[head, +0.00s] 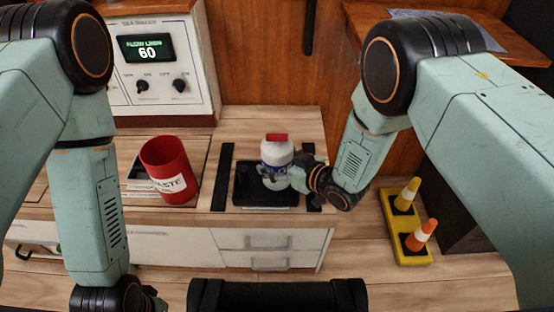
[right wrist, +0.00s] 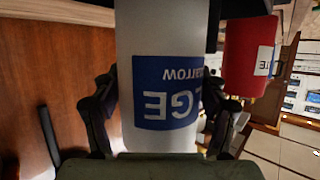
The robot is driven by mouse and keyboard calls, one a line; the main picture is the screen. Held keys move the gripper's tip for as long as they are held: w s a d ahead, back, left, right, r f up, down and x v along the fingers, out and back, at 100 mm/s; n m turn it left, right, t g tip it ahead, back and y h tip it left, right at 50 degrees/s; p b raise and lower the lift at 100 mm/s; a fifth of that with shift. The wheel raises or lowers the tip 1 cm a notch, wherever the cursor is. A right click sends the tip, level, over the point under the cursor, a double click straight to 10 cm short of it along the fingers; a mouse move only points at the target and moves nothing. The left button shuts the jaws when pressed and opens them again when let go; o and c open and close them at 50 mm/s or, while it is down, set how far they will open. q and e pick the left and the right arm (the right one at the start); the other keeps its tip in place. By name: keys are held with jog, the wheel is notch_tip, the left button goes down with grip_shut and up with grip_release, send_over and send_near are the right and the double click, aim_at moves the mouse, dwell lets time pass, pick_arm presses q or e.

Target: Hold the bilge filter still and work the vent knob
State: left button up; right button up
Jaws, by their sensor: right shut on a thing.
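The bilge filter (head: 277,153) is a white canister standing upright on a black tray (head: 246,193) on the counter. The red vent knob (head: 277,137) is on its top. My right gripper (head: 272,176) is shut on the filter's lower body from the right. In the right wrist view its fingers clasp both sides of the white body (right wrist: 160,30), which has a blue label and looks upside down; the knob is not seen there. My left gripper (head: 152,299) shows only in part at the bottom left edge, well away from the filter, and its fingers are largely out of frame.
A red waste cup (head: 169,172) stands left of the tray; it also shows in the right wrist view (right wrist: 248,58). A white panel (head: 160,65) behind reads 60 and has two black knobs. A yellow base with cones (head: 410,245) sits at the right.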

jog(key=shift+f+b, duration=0.8)
jog(key=shift+f, duration=0.25)
jog(key=shift+f, duration=0.3)
dwell(0.9)
dwell(0.4)
